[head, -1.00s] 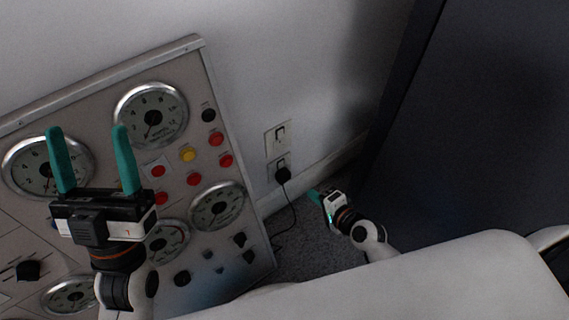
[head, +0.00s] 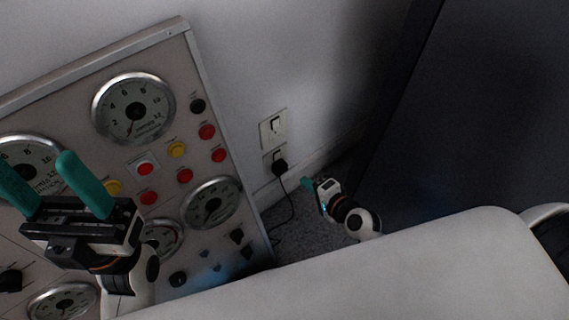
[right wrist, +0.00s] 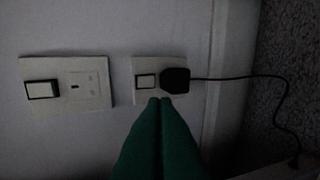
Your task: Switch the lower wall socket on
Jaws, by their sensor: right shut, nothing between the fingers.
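The lower wall socket (head: 268,156) is a pale plate low on the wall, with a black plug (head: 279,166) in it. In the right wrist view the lower socket (right wrist: 146,62) shows a small white rocker switch (right wrist: 145,82) left of the plug. I cannot tell the switch's position. My right gripper (head: 305,183) is shut and empty, to the right of and below the socket in the head view. In the right wrist view its green fingertips (right wrist: 158,101) overlap the plate's lower edge, below the switch and plug; contact is unclear. My left gripper (head: 38,168) is open and empty before the gauge panel.
An upper wall socket (head: 265,132) with its own switch sits above the lower one. A black cord (head: 292,207) hangs from the plug to the carpet. The gauge panel (head: 70,78) stands at left. A large dark surface (head: 470,120) rises at right.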

